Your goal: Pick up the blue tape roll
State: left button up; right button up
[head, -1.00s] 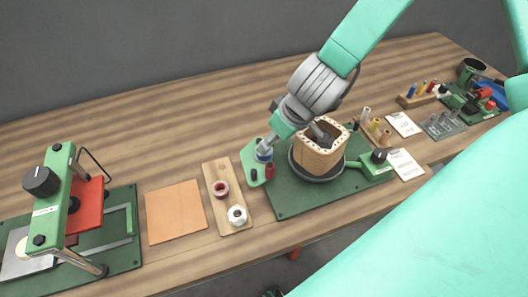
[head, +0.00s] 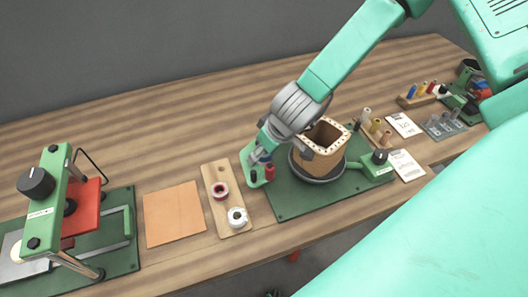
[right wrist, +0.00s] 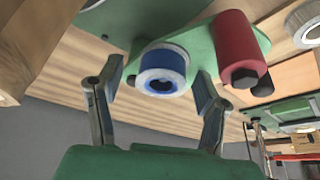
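The blue tape roll (right wrist: 163,70) has a white face rim and a dark hollow core, and sits at the green holder plate (right wrist: 201,45) in the right wrist view. My right gripper (right wrist: 158,88) is open, with one finger on each side of the roll and visible gaps between. In the head view my right gripper (head: 262,151) reaches down to the green holder (head: 248,172), beside the brown coil former (head: 325,150), and mostly hides the blue roll. A red roll (right wrist: 238,45) stands beside the blue one, close to the right finger. My left gripper is not in view.
The coil former stands on a round grey base on a green board (head: 285,208). The back left table is clear.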

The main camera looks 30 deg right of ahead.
jog(key=c, duration=0.9)
jog(key=shift+r, duration=0.1)
notch_tip(320, 180, up, 10)
jog(key=shift+f+p, duration=0.1)
jog(key=shift+p, duration=1)
